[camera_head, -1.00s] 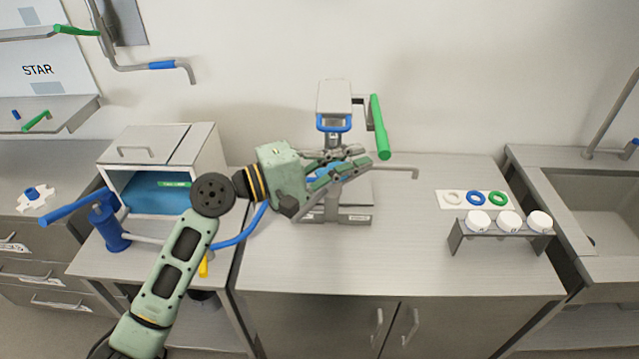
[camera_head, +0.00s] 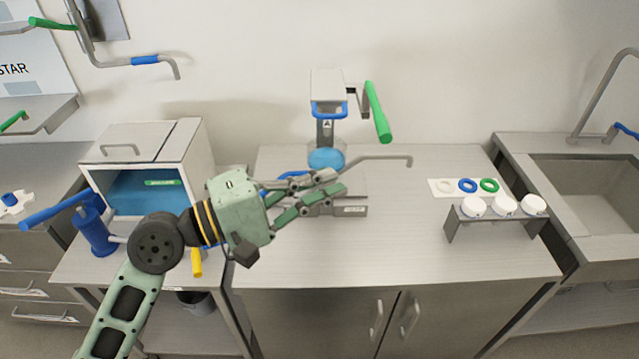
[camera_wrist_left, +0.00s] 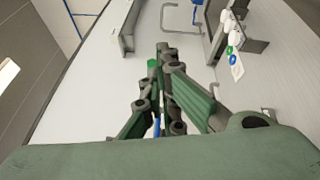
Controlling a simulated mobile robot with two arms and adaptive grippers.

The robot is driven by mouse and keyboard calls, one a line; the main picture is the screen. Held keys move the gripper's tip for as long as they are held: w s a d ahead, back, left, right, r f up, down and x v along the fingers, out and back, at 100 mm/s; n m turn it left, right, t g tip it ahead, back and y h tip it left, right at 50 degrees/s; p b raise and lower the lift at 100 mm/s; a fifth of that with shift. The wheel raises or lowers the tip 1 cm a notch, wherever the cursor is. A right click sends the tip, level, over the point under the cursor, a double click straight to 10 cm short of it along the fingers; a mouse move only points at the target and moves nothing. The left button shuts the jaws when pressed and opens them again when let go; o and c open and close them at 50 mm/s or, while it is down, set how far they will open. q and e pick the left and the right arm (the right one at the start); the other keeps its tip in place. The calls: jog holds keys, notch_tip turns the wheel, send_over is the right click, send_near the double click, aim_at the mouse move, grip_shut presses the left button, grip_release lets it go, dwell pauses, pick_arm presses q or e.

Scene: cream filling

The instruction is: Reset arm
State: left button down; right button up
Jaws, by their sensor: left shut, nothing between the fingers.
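My left gripper (camera_head: 338,182) comes in from the left and hangs over the left part of the middle counter. Its green and grey fingers are shut with nothing between them; they also show in the left wrist view (camera_wrist_left: 164,62). It is in front of a filling machine (camera_head: 328,85) with a green lever (camera_head: 377,112) and partly hides that machine's base. A round blue mass (camera_head: 326,158) shows at the machine, behind the fingers. My right gripper is not in view.
An open-fronted box (camera_head: 145,165) and a blue-handled device (camera_head: 90,225) stand at the left. A rack (camera_head: 492,217) with three white-topped containers and a card (camera_head: 440,188) with coloured rings are at the right, beside the sink (camera_head: 592,185). The counter's front middle is clear.

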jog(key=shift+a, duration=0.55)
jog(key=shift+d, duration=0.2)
